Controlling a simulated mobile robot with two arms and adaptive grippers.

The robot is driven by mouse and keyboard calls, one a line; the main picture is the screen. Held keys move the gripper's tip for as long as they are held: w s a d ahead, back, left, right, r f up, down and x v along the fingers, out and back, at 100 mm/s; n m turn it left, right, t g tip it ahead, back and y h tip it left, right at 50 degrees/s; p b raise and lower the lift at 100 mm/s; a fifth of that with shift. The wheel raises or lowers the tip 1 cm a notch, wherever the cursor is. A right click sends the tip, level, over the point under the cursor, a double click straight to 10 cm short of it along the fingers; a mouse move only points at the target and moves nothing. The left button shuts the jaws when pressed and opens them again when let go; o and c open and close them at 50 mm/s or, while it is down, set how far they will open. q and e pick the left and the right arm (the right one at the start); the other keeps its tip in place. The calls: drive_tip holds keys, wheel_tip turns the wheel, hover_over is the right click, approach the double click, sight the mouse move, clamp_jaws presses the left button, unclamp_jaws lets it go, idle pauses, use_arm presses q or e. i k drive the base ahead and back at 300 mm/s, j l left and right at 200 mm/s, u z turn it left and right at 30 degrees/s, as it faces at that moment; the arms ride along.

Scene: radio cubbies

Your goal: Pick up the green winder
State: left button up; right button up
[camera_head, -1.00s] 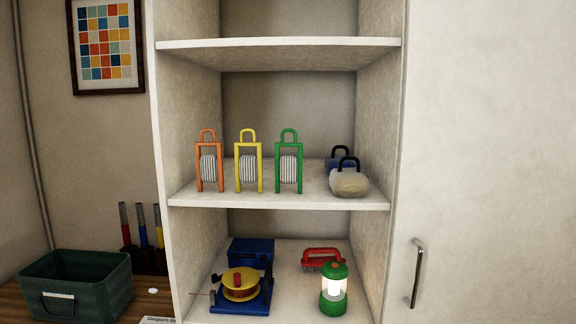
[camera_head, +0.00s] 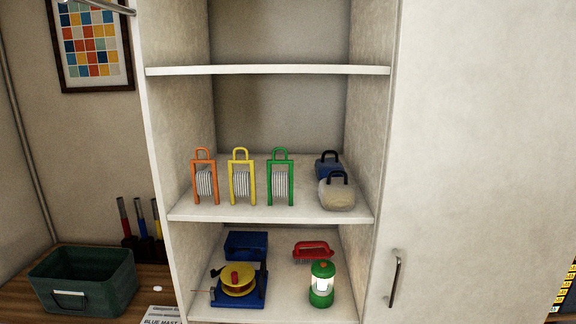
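The green winder (camera_head: 280,161) stands upright on the middle shelf, a green frame with a loop handle on top and pale cord wound inside. A yellow winder (camera_head: 241,162) stands to its left, and an orange winder (camera_head: 204,161) stands further left. All three are near the front of the shelf. Neither of my grippers can be made out in the head view. A thin grey metallic part shows at the top left edge, and I cannot tell what it is.
On the middle shelf (camera_head: 270,215), a beige handled block (camera_head: 337,194) and a blue one (camera_head: 327,168) stand to the right. Below are a yellow reel on a blue base (camera_head: 240,283), a red brush (camera_head: 313,249) and a lit green lantern (camera_head: 321,290). A green bin (camera_head: 85,285) sits left.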

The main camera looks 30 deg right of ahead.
sight(280, 182)
drive_tip(key=i+j+z, duration=0.1)
drive_tip(key=i+z, duration=0.2)
drive_tip(key=z, duration=0.15)
drive_tip(key=i+j+z, duration=0.25)
drive_tip(key=z, duration=0.15)
